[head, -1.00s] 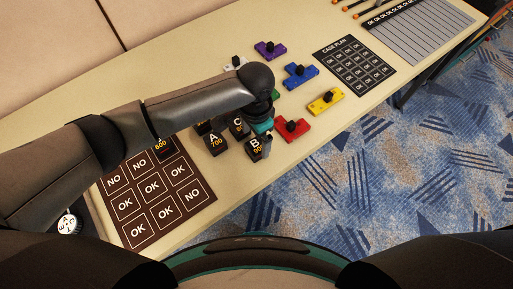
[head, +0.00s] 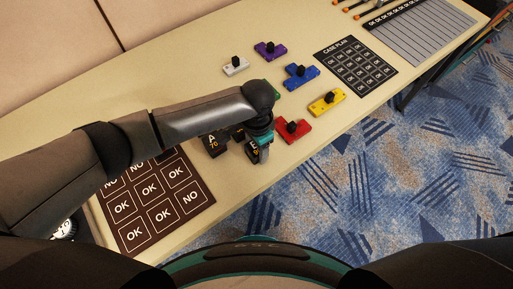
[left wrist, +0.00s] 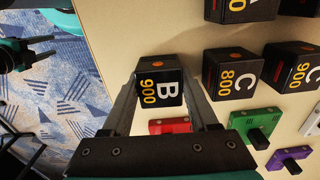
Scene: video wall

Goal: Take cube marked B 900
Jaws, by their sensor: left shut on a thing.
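The black cube marked B 900 (left wrist: 158,88) sits between the two fingers of my left gripper (left wrist: 166,82) in the left wrist view, and the fingers are shut on its sides. In the head view the left gripper (head: 260,153) points down near the table's front edge, and the cube (head: 252,155) is partly hidden by it. I cannot tell whether the cube is clear of the tabletop. My right gripper (left wrist: 42,48) shows small at the left of the left wrist view, over the carpet, with its fingers apart; it is not in the head view.
Cubes A 700 (head: 214,143), C 800 (left wrist: 232,70) and another C cube (left wrist: 292,66) stand close by. Red (head: 292,130), yellow (head: 327,102), blue (head: 301,75), purple (head: 270,51) and white (head: 235,66) knobbed blocks lie around. A brown OK/NO board (head: 139,212) is at the left.

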